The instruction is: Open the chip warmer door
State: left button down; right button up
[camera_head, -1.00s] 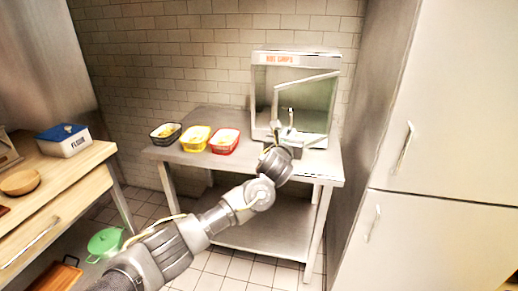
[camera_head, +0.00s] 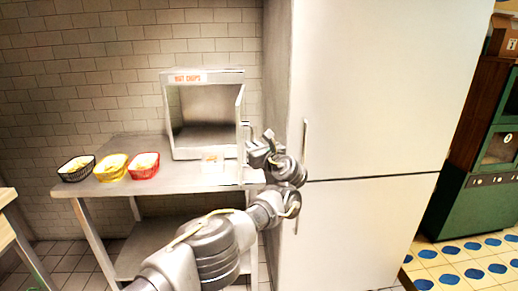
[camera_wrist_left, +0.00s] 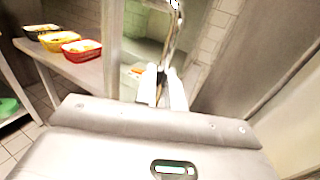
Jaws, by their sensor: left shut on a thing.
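The chip warmer (camera_head: 205,76), a pale metal box with a red-lettered "HOT CHIPS" sign, stands on the metal table against the tiled wall. Its front opening faces me and the inside looks empty. Its door (camera_head: 241,115) stands swung out at the right side, seen nearly edge-on. The door handle (camera_wrist_left: 175,35) is a shiny bar in the left wrist view. My left gripper (camera_head: 258,143) is shut on this handle, to the right of the warmer; its fingers (camera_wrist_left: 162,88) also show in the left wrist view. My right gripper is in neither view.
A black basket (camera_head: 77,168), a yellow basket (camera_head: 112,166) and a red basket (camera_head: 144,165) of food stand on the metal table (camera_head: 140,186) left of the warmer. A tall white fridge (camera_head: 370,100) stands close to the right of my left gripper.

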pick_arm(q)
jog(key=shift+w+d+y, duration=0.15)
jog(key=shift+d+y, duration=0.15)
jog(key=shift+d, duration=0.05)
dwell(0.3)
jog(key=c, duration=1.7)
grip_release()
jog(key=shift+w+f, duration=0.1)
jog(key=shift+f, duration=0.05)
jog(key=shift+o, duration=0.9)
jog(key=shift+w+f, duration=0.15)
jog(key=shift+f, duration=0.05)
jog(key=shift+r, duration=0.1)
jog(key=shift+d, duration=0.1)
